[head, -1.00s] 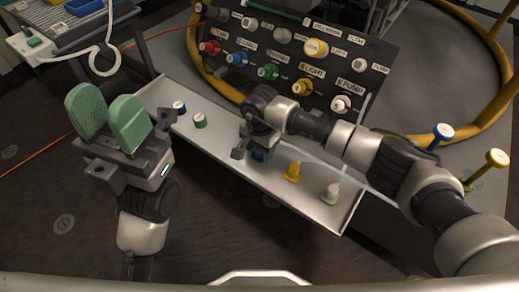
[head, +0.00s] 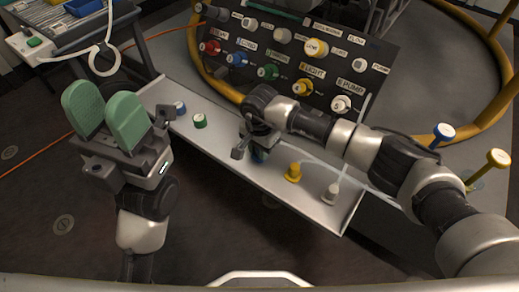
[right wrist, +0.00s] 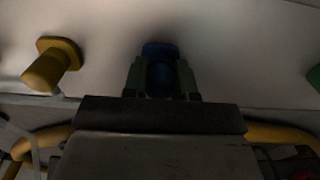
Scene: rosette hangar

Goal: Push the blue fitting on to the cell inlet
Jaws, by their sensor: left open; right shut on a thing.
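The blue fitting (right wrist: 160,68) is between the green fingers of my right gripper (right wrist: 160,80) in the right wrist view, and that gripper is shut on it. In the head view my right gripper (head: 250,152) is low over the pale shelf (head: 228,155), and only a bit of blue fitting (head: 259,157) shows under it. Whether the fitting touches the shelf cannot be told. My left gripper (head: 105,115) is open and empty, left of the shelf, with green finger pads upward. A dark panel (head: 375,85) behind the shelf carries several coloured, labelled fittings; I cannot pick out the cell inlet.
A yellow hoop (head: 495,85) curves round behind.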

